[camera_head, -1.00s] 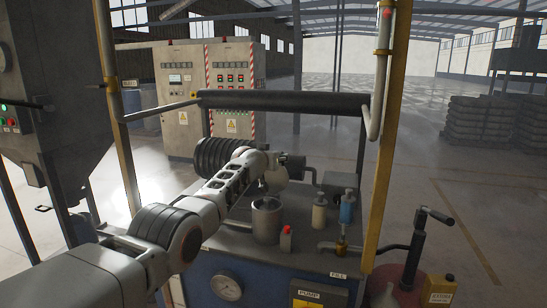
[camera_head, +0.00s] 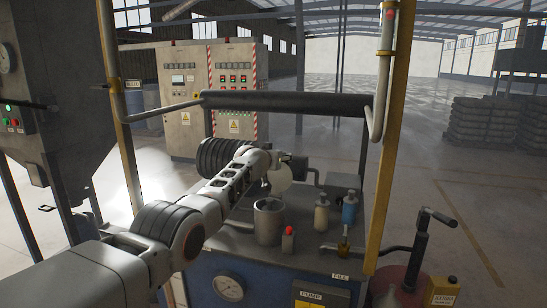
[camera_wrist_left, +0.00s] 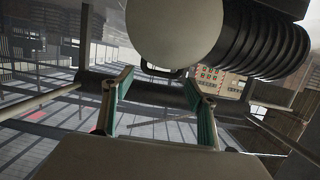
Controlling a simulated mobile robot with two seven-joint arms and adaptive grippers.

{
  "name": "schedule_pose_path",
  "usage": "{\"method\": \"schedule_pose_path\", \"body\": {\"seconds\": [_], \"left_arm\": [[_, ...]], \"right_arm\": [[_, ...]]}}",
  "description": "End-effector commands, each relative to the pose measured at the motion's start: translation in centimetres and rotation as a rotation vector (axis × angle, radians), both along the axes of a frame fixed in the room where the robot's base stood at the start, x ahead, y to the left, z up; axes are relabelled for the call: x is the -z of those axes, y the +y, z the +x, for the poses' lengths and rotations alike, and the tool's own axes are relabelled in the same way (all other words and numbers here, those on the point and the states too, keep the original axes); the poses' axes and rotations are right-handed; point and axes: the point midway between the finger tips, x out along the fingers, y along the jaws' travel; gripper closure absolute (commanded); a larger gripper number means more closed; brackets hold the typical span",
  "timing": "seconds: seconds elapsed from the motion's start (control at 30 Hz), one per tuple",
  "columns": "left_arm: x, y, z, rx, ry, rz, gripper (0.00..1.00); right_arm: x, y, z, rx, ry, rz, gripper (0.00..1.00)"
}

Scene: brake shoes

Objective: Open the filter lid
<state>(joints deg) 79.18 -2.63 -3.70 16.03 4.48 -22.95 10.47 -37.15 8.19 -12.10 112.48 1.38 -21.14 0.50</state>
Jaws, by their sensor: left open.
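The metal filter canister (camera_head: 268,222) stands on the blue machine's top, and its top looks open. A pale round disc (camera_head: 281,180), apparently the lid, stands upright behind it. In the left wrist view, a pale disc (camera_wrist_left: 175,30) with a small dark handle (camera_wrist_left: 160,71) at its edge fills the top middle. My left gripper (camera_wrist_left: 160,86) is open there, its fingers apart just below the handle; I cannot tell whether they touch it. In the head view, my left arm reaches over the machine, and its fingers are hard to make out. My right gripper is out of view.
A black padded bar (camera_head: 285,102) crosses above the machine between yellow posts. A black ribbed cylinder (camera_head: 222,156) lies beside my arm.

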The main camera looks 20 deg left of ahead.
Motion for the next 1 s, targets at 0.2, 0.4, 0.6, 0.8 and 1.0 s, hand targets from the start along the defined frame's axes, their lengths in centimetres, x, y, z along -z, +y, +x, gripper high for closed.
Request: {"method": "schedule_pose_path", "body": {"seconds": [0.2, 0.4, 0.6, 0.8, 1.0], "left_arm": [[0.1, 0.0, -0.3, 0.000, 0.001, -0.001, 0.42], [-0.2, 0.0, -1.1, 0.000, 0.001, 0.000, 0.42], [-0.4, 0.1, -2.3, -0.001, 0.001, 0.000, 0.42], [-0.9, 0.0, -3.9, 0.001, 0.000, 0.000, 0.42], [-1.5, 0.1, -5.9, 0.001, -0.002, -0.001, 0.42]], "right_arm": [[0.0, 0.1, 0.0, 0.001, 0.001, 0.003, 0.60], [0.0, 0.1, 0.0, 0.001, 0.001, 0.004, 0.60], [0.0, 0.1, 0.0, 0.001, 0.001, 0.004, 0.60], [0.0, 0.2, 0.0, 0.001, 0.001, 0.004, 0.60], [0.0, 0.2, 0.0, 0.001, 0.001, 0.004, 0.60]]}}
